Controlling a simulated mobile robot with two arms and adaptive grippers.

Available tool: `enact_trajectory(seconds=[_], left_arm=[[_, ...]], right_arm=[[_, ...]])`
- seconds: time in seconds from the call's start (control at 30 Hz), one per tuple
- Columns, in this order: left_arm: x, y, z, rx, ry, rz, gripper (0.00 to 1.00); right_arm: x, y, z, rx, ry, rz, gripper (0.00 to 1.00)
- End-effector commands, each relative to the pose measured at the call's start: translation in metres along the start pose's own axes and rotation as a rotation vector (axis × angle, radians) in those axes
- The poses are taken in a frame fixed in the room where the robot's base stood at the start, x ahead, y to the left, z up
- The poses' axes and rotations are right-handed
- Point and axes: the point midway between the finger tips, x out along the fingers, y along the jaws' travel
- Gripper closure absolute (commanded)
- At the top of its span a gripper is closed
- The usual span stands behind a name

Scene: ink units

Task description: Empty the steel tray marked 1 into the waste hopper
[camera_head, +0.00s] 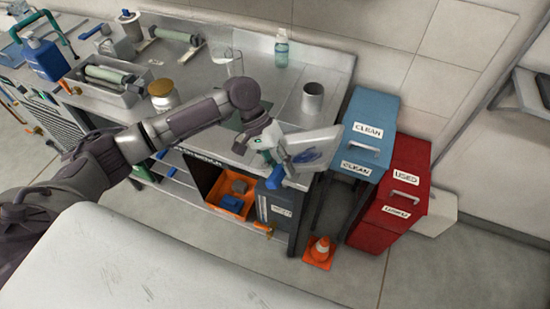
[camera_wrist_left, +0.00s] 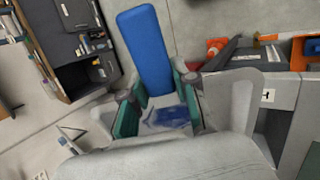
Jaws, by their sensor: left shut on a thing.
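My left gripper (camera_head: 268,146) is shut on a pale grey tray (camera_head: 318,146) and holds it up in front of the bench's right end. The tray is tilted, and blue matter shows on its inner face. In the left wrist view my gripper's green fingers (camera_wrist_left: 158,112) stand either side of a long blue bar (camera_wrist_left: 146,50), which looks like a grip. The tray's grey wall (camera_wrist_left: 243,98) and blue contents (camera_wrist_left: 170,116) show beyond them. I cannot read a mark on the tray. No container in view is readable as the waste hopper. My right gripper is not in view.
A blue CLEAN cabinet (camera_head: 374,119) and a red USED cabinet (camera_head: 410,162) stand right of the bench. An orange cone (camera_head: 321,252) is on the floor. A steel cup (camera_head: 312,99), a bottle (camera_head: 282,49) and a glass beaker (camera_head: 227,65) stand on the bench. An orange bin (camera_head: 231,203) sits below.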

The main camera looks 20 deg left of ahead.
Motion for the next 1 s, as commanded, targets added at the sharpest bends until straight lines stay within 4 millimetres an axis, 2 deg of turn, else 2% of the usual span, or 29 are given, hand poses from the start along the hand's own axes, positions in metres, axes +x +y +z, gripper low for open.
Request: enact_trajectory(seconds=[0.13, 0.17, 0.2, 0.4, 0.6, 1.0], left_arm=[[0.019, -0.001, -0.001, 0.008, 0.036, -0.094, 1.0], [0.014, 0.004, 0.001, 0.004, 0.037, -0.105, 1.0], [0.016, 0.005, 0.002, 0.003, 0.041, -0.123, 1.0], [0.032, 0.003, 0.001, 0.002, 0.075, -0.221, 1.0], [0.052, -0.001, 0.0, 0.004, 0.114, -0.338, 1.0], [0.087, -0.016, -0.006, 0.004, 0.185, -0.535, 1.0]], right_arm=[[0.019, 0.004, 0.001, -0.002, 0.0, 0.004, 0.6], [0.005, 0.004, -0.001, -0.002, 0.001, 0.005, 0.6], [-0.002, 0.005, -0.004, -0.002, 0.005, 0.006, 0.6], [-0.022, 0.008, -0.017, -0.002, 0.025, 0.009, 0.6], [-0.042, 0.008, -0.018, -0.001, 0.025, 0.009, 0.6], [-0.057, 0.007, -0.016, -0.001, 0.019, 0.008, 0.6]])
